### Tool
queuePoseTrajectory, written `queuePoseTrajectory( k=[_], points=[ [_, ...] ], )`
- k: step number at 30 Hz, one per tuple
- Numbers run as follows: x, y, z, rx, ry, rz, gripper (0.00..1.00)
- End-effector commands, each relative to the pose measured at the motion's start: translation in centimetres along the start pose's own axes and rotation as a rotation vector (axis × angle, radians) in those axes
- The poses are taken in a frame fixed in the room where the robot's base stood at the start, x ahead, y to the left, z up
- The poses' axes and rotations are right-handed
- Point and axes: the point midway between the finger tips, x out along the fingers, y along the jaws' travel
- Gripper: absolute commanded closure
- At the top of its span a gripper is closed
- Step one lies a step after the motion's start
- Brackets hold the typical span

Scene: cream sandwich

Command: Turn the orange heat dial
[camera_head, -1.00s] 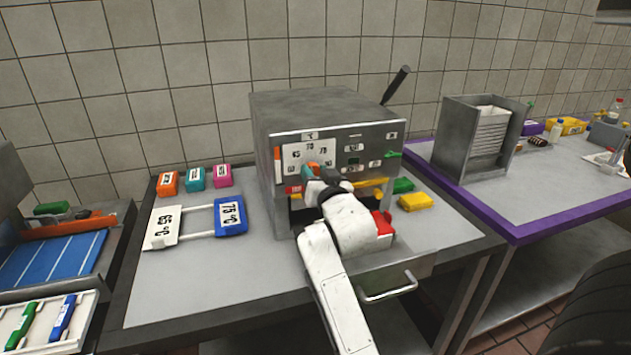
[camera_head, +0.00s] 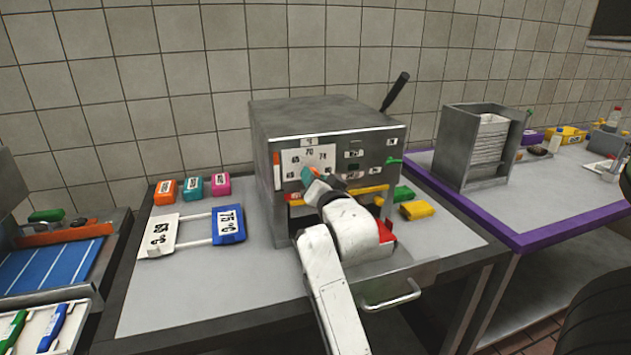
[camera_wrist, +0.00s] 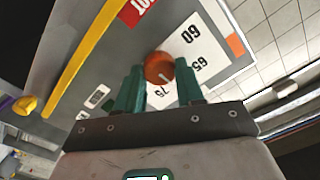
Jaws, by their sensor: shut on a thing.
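The orange heat dial (camera_wrist: 158,67) is a round knob with a white pointer line, on the front panel of the grey metal machine (camera_head: 330,117). In the wrist view my gripper (camera_wrist: 160,69) has its two green fingers on either side of the dial, shut on it. The white scale plate (camera_wrist: 210,50) behind it shows 60, 65 and 75; a finger hides part of it. The pointer line slants toward the stretch between 65 and 75. In the head view my gripper (camera_head: 322,181) is at the panel below the scale and mostly covers the dial.
A yellow bar (camera_wrist: 85,60) runs along the panel near the dial. Left on the table lie orange, teal and pink blocks and a 65 °C and 75 °C sign (camera_head: 229,224). Green and yellow blocks (camera_head: 417,210) lie right of the machine. A drawer handle (camera_head: 390,296) is at the front.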

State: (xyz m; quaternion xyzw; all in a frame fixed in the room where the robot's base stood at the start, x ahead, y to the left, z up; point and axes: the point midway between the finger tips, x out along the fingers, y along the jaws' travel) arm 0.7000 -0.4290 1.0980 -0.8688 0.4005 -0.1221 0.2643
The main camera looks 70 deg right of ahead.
Motion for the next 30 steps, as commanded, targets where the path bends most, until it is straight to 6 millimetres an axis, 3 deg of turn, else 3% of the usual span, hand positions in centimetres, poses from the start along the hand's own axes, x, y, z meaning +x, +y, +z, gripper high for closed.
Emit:
queuePoseTrajectory(
  k=[5, 6, 14, 23, 30],
  points=[
    [0.0, 0.1, 0.2, -0.001, -0.004, 0.002, 0.93],
    [0.0, 0.1, 0.2, -0.001, -0.004, 0.002, 0.62],
    [0.0, 0.0, 0.1, -0.002, -0.002, 0.001, 0.37],
    [-0.3, 0.0, 0.1, -0.002, -0.001, 0.001, 0.37],
    [-3.8, 0.1, 0.3, -0.004, -0.003, -0.001, 0.37]
  ],
)
